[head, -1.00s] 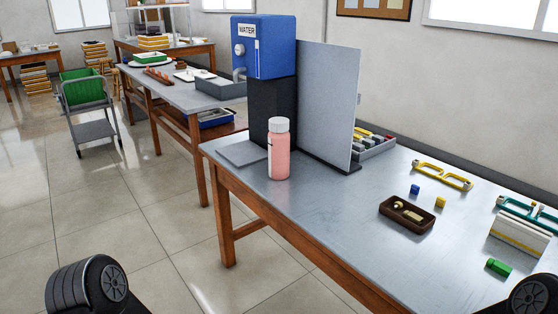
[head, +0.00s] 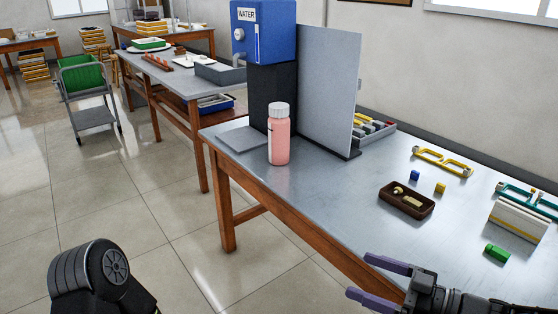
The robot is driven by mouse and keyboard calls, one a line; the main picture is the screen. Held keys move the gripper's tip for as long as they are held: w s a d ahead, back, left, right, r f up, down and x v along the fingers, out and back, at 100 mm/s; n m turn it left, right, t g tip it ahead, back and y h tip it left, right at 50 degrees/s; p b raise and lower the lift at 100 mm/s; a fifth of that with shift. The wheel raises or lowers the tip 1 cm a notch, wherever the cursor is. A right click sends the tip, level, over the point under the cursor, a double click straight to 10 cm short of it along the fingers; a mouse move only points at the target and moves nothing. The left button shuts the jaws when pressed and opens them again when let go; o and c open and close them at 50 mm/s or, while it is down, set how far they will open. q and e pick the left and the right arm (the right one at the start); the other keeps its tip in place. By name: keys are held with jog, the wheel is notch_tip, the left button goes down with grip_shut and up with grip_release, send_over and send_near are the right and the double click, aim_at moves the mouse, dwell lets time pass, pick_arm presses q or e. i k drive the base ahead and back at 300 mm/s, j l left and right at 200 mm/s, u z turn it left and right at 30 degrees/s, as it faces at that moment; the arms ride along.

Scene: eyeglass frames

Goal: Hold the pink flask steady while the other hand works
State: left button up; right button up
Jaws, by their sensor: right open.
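The pink flask (head: 279,140) stands upright on the grey table (head: 330,205), near its left edge in the head view. It has a white cap and a pale pink body. My right gripper (head: 362,277) is at the lower right, over the table's front edge. Its two purple fingers are apart with nothing between them. It is well to the front and right of the flask, not touching it. At the lower left only a dark link of my left arm shows; the left gripper is out of view.
A blue water dispenser (head: 263,32) on a black stand and an upright grey panel (head: 328,90) are behind the flask. A brown tray (head: 407,207), small blocks, a yellow eyeglass frame (head: 442,162) and a white box (head: 518,222) lie to the right. The table's middle is clear.

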aim_at(278, 129)
jog(key=i+j, duration=0.2)
jog(key=i, duration=0.3)
jog(key=i+j, duration=0.25)
jog(key=i, duration=0.2)
jog(key=i+j, duration=0.2)
jog(key=i, duration=0.3)
jog(key=i+j, duration=0.2)
jog(key=i, duration=0.25)
